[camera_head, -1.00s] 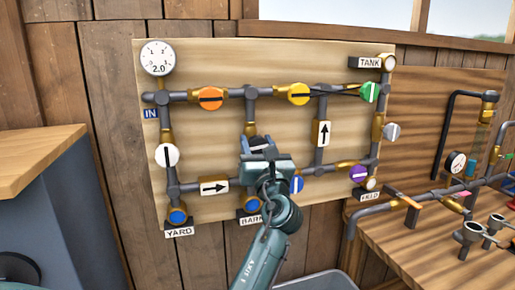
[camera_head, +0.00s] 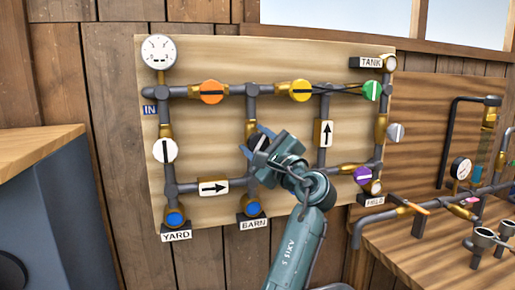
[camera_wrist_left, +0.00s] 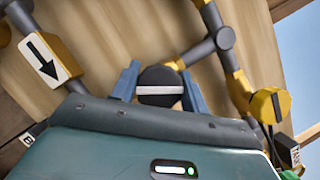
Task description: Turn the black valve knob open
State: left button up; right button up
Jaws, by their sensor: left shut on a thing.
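The black valve knob (camera_head: 259,142) sits on the middle vertical pipe of the wooden pipe board, mostly hidden behind my left gripper (camera_head: 258,154) in the head view. In the left wrist view the black knob (camera_wrist_left: 160,78) shows as a round disc with a white bar across its face. The blue fingers of my left gripper (camera_wrist_left: 160,90) stand on either side of it, shut on it. The white bar runs roughly from one finger to the other. The gripper is tilted in the head view. My right gripper is in neither view.
Close by are the orange knob (camera_head: 211,92), yellow knob (camera_head: 301,90), white knob (camera_head: 165,151) and purple knob (camera_head: 363,176). A pressure gauge (camera_head: 159,51) is at the top left. A bench with pipework (camera_head: 430,235) stands at the right.

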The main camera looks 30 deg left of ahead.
pick_arm(q)
jog(key=n+g, duration=0.1)
jog(key=n, duration=0.3)
jog(key=shift+h, duration=0.4)
jog(key=shift+f+n+g+h, duration=0.1)
jog(key=shift+n+g+h, duration=0.2)
jog(key=shift+n+g, duration=0.75)
jog(key=shift+n+t, duration=0.35)
jog(key=shift+n, duration=0.2)
jog(key=o, duration=1)
jog(key=v, duration=1.3)
jog(key=shift+s, duration=0.1)
